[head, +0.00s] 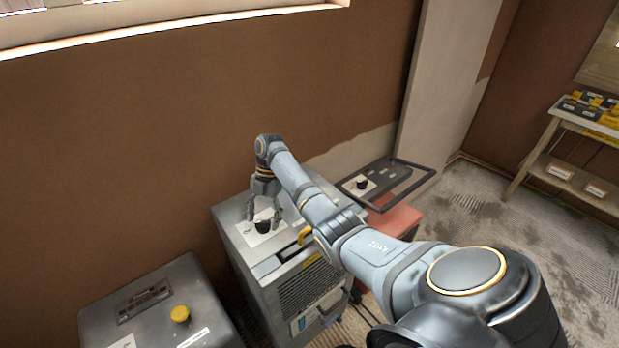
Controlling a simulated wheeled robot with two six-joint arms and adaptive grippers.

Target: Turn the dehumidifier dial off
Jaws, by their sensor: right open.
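A grey metal machine with a vented front (310,287) stands against the brown wall, and it looks like the dehumidifier. On its top is a white plate with a black dial (263,227). My right gripper (263,216) points down just above this dial, its fingers open on either side of it. I cannot tell whether the fingers touch the dial. The dial's pointer is too small to read. My right forearm covers part of the machine's top. My left gripper is out of view.
A grey box with a yellow knob (180,314) stands at the lower left. A red machine (396,219) with a dark panel, black knob (361,183) and frame handle stands to the right. A shelf (560,165) with boxes is far right. The dusty floor between is open.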

